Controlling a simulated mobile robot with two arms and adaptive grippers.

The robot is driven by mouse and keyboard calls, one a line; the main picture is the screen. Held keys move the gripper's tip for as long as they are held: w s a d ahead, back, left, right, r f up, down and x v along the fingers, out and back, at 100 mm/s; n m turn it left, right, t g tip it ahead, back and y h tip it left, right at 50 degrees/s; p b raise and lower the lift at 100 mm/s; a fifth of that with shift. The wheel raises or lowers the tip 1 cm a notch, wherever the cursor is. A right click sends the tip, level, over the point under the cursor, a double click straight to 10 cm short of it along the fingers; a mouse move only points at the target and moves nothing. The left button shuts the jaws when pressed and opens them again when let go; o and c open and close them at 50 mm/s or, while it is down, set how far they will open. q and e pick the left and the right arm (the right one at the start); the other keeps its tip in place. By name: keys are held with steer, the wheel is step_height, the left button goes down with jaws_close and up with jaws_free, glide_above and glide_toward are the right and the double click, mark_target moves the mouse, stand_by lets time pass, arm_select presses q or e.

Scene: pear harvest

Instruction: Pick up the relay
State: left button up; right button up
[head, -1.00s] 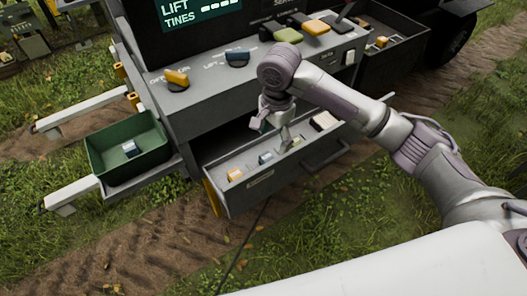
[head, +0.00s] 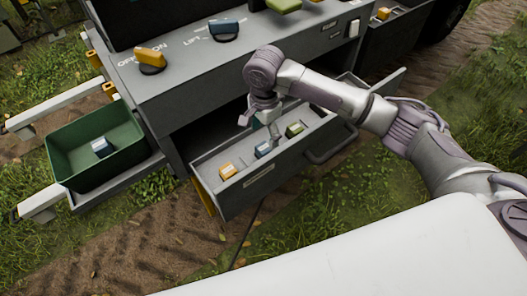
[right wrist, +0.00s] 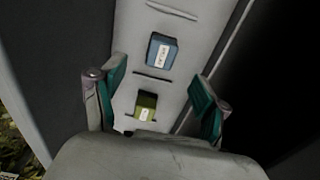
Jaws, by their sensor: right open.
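A blue block (head: 263,149) with a white label, which seems to read "RELAY", sits in the open drawer (head: 262,183). It shows clearly in the right wrist view (right wrist: 162,51), in its own compartment. A green block (right wrist: 146,105) is in the neighbouring compartment, and it also shows in the head view (head: 294,130). My right gripper (head: 261,129) is open and empty above the drawer, close to the blue block. In the right wrist view its teal-padded fingers (right wrist: 157,86) are spread over the drawer, with the blue block ahead of them. My left gripper is not in view.
An orange block (head: 228,171) lies at the drawer's left end. A green bin (head: 74,166) on the left holds another blue block (head: 101,148). The console panel (head: 190,80) with knobs stands above and behind the drawer. Grass lies in front.

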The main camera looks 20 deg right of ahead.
mark_target(264, 147)
step_height(264, 147, down, 3)
steer(key=shift+w+f, duration=0.1)
step_height(264, 147, down, 5)
steer(key=shift+f, duration=0.1)
steer(key=c, duration=1.2)
